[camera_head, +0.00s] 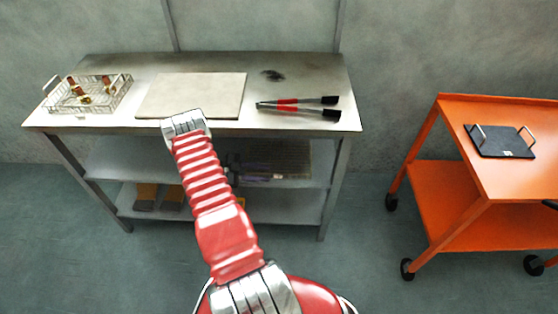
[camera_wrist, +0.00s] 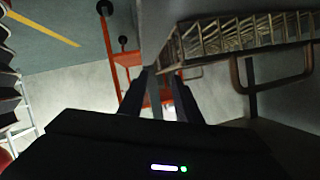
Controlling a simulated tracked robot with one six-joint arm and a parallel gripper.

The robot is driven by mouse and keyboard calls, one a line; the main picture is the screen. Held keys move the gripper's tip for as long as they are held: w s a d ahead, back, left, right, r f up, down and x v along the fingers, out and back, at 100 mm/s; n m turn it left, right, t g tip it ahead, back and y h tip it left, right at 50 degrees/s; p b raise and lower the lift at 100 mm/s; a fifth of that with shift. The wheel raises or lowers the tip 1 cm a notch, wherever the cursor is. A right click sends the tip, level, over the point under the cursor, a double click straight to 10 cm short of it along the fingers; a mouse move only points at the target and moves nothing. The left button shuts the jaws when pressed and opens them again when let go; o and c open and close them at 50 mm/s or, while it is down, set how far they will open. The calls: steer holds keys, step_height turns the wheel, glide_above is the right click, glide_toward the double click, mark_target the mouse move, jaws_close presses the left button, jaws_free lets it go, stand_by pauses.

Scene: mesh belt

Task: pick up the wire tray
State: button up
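The wire tray (camera_head: 88,96) stands on the far left end of the steel table. Its loop handle sticks up at the left, and several brass-coloured fittings lie in it. The end of my arm is over the table's front edge, to the right of the tray and apart from it. My fingertips are hidden in the head view. In the wrist view, my gripper (camera_wrist: 161,80) shows two dark fingers apart with nothing between them. A wire structure with a loop handle (camera_wrist: 250,38) is at upper right there, outside the fingers; I cannot tell if it is the same tray.
A pale flat board (camera_head: 192,95) lies right of the tray. Boxes and a mesh item (camera_head: 285,160) sit on the lower shelves. An orange trolley (camera_head: 520,175) with a dark handled plate (camera_head: 500,141) stands right.

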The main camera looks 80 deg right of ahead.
mark_target(279, 174)
steer(key=shift+s+d+f, duration=0.15)
steer(key=shift+s, duration=0.25)
steer(key=shift+x, duration=2.6)
jaws_close()
